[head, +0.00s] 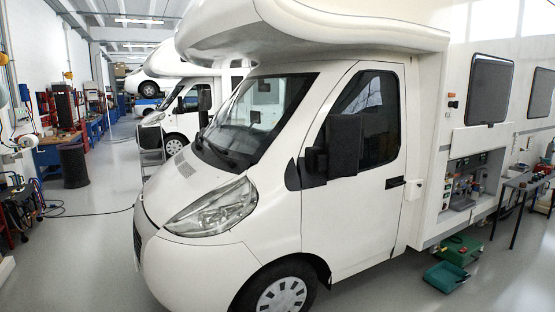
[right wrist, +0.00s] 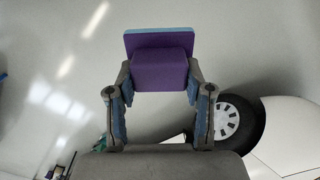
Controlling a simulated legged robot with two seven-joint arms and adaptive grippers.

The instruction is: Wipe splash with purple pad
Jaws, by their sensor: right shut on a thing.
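The purple pad (right wrist: 159,68), a block with a thin light-blue layer along its far edge, is in the right wrist view. My right gripper (right wrist: 160,88) is shut on it, with one finger at each side of the pad. The pad is above the grey floor, with nothing seen touching its far face. I cannot make out a splash in either view. Neither gripper shows in the head view, and my left gripper is not in any view.
A white motorhome (head: 350,200) fills the middle of the head view, with an open service compartment (head: 470,182) at right. A dark table (head: 525,185) stands beside it. A green box (head: 459,250) and a green tray (head: 446,276) lie on the floor. The left floor is mostly clear.

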